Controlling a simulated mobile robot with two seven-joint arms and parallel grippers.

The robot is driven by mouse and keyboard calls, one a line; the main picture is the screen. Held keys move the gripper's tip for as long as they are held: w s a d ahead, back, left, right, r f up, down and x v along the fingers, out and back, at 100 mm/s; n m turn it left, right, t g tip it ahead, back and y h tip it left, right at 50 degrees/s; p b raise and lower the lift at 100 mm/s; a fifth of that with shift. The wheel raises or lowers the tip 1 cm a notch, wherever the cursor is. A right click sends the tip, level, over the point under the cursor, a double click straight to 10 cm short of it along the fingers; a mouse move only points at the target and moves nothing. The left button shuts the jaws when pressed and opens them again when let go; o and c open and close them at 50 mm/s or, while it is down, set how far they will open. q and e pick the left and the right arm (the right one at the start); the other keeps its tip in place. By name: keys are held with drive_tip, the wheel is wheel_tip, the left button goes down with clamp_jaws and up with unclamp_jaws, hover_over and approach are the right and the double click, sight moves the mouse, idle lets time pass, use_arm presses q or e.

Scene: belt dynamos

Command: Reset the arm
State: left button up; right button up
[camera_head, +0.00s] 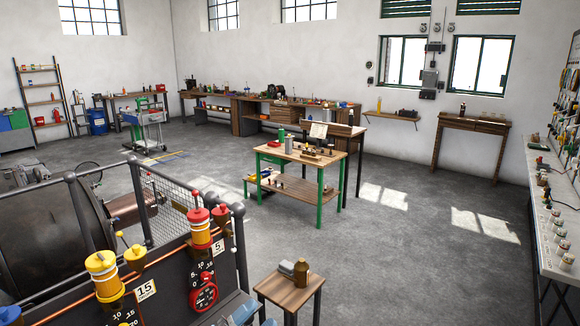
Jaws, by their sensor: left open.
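My left gripper (242,311) seems to show only as a small blue-grey part at the bottom edge, beside the dark panel (175,290). It is open, with nothing seen between its fingers, and most of it is cut off or hidden. My right gripper is not in view. The panel carries yellow and red capped oilers, number plates and a red round dial (203,293).
A small wooden stool (290,292) with a brown bottle (301,273) stands close at bottom centre. A green-legged workbench (300,154) stands mid-room. A railing (148,200) guards a large dark drum (45,240) at left. The grey floor at centre right is clear.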

use_arm(q)
drive_tip(key=s+a+f+n+g+y, duration=0.1)
drive_tip(key=s+a+f+n+y, duration=0.3)
drive_tip(key=f, duration=0.6)
drive_tip(key=s+a+f+n+g+y, duration=0.1)
drive_tip(key=s+a+f+n+y, duration=0.4)
drive_tip(key=s+f+n, duration=0.3)
drive_tip(key=s+a+f+n+g+y, duration=0.2)
drive_tip(key=s+a+f+n+y, duration=0.2)
drive_tip(key=s+f, duration=0.5)
wheel_tip(320, 180, down, 3)
drive_tip(key=n+y, duration=0.2)
drive_tip(key=n, duration=0.1)
drive_tip(key=shift+a+r, duration=0.15)
drive_tip(key=shift+a, duration=0.1)
